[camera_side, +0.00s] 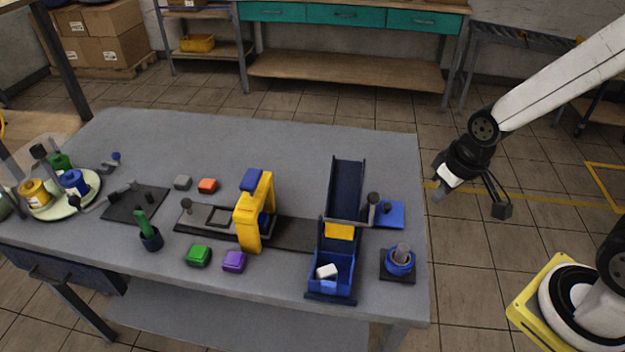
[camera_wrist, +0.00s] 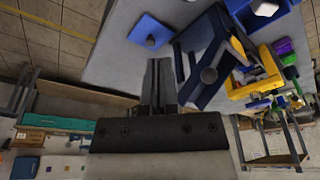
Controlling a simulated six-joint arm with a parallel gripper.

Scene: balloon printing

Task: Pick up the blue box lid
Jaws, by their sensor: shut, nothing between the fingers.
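The blue box lid (camera_side: 392,215) is a flat blue square lying on the grey table near its right edge, just right of the dark blue chute. In the wrist view the lid (camera_wrist: 144,24) shows at the top, with a dark round knob on it. My gripper (camera_side: 443,190) is beyond the table's right edge, in the air to the right of the lid and apart from it. In the wrist view my gripper's fingers (camera_wrist: 159,66) are shut and empty, pointing toward the table below the lid. The blue box (camera_side: 318,287) stands at the chute's foot with a white block inside.
The tall chute (camera_side: 346,185) stands close left of the lid. A blue round piece on a dark base (camera_side: 399,263) is in front of it. A yellow arch (camera_side: 249,225), a green block (camera_side: 198,256) and a purple block (camera_side: 234,261) are further left. The table's back (camera_side: 290,140) is clear.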

